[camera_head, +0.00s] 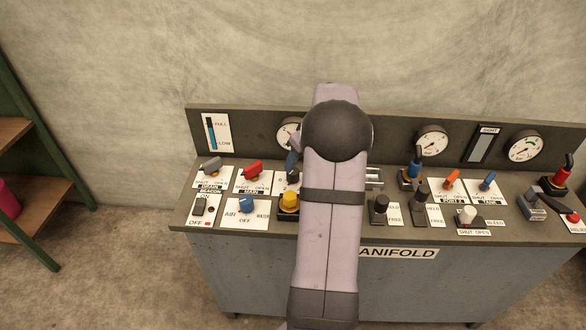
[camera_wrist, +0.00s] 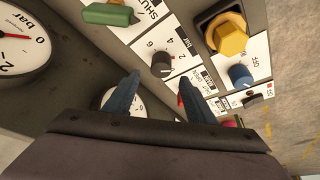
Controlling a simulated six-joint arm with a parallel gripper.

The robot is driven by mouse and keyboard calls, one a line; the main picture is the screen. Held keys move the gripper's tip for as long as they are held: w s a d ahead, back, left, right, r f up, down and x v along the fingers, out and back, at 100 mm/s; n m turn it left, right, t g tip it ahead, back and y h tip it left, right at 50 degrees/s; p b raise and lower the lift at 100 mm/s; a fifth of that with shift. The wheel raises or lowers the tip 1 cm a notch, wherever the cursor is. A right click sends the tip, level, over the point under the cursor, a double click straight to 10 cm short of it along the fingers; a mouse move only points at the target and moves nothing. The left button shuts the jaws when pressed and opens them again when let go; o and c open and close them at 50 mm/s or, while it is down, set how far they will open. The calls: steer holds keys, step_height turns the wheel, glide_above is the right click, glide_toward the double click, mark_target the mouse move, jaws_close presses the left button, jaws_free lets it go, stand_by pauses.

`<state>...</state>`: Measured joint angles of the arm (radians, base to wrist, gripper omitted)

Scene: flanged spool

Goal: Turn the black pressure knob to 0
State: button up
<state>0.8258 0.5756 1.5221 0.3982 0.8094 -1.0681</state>
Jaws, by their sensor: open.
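The black pressure knob (camera_wrist: 162,66) shows in the wrist view on a white plate marked "bar", with the digits 2, 4 and 6 legible. A small light mark shows on the knob, but I cannot tell for sure which number it points to. My gripper (camera_wrist: 160,78) is open, with its two dark blue fingers apart on either side of the knob's place in the picture. I cannot tell how far it is above the knob. In the head view the knob (camera_head: 293,177) is mostly hidden by my gripper and arm.
Close by stand a yellow hex knob (camera_wrist: 229,36), a blue selector (camera_wrist: 240,75), a green handle (camera_wrist: 108,13) and a red handle (camera_head: 251,168). A round gauge (camera_wrist: 22,38) is at the wrist view's left. More switches and levers line the panel (camera_head: 395,232) to the right.

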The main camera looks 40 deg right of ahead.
mark_target(293, 171)
steer(key=shift+p+x, duration=1.15)
steer(key=shift+x, duration=2.55)
steer(key=c, duration=1)
steer(key=shift+c, duration=0.2)
